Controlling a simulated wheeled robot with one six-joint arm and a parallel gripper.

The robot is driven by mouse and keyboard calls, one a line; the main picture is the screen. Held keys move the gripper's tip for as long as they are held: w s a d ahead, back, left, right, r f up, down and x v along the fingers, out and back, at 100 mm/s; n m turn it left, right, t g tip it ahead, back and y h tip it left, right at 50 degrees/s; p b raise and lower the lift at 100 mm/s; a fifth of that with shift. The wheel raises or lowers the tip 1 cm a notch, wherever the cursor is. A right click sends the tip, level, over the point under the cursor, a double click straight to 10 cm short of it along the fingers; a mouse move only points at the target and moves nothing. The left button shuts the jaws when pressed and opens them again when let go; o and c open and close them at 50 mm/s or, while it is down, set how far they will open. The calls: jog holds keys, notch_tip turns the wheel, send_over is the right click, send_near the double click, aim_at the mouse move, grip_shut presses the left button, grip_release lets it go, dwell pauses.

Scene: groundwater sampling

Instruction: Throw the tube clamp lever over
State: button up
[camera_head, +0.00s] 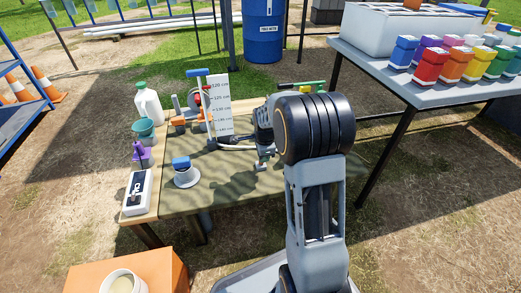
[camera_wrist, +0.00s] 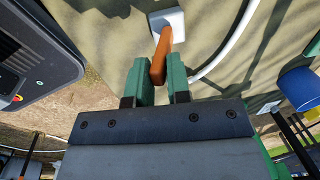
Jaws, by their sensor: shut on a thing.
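The orange clamp lever (camera_wrist: 159,62) rises from a small white block (camera_wrist: 167,22) at the top of the wrist view. My gripper (camera_wrist: 159,73) has its green fingers on either side of the lever's end and is shut on it. The lever leans slightly from the block toward my fingers. A white tube (camera_wrist: 228,45) curves past to the right of the block, apart from my fingers. In the head view my arm hides the lever, and I cannot make out the fingers there.
A dark grey case (camera_wrist: 38,52) lies left of my gripper, and a blue object (camera_wrist: 300,88) is at the right. Another table (camera_head: 415,88) carries colored bottles.

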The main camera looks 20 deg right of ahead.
jog(key=shift+o, duration=0.4)
jog(key=shift+s+a+f+t, duration=0.2)
jog(key=shift+s+f+t, duration=0.15)
jog(key=shift+s, duration=0.4)
jog(key=shift+o, duration=0.5)
jog(key=shift+s+a+f+t, duration=0.2)
jog(key=shift+s+f+t, duration=0.55)
jog(key=shift+s, duration=0.25)
jog(key=o, duration=0.6)
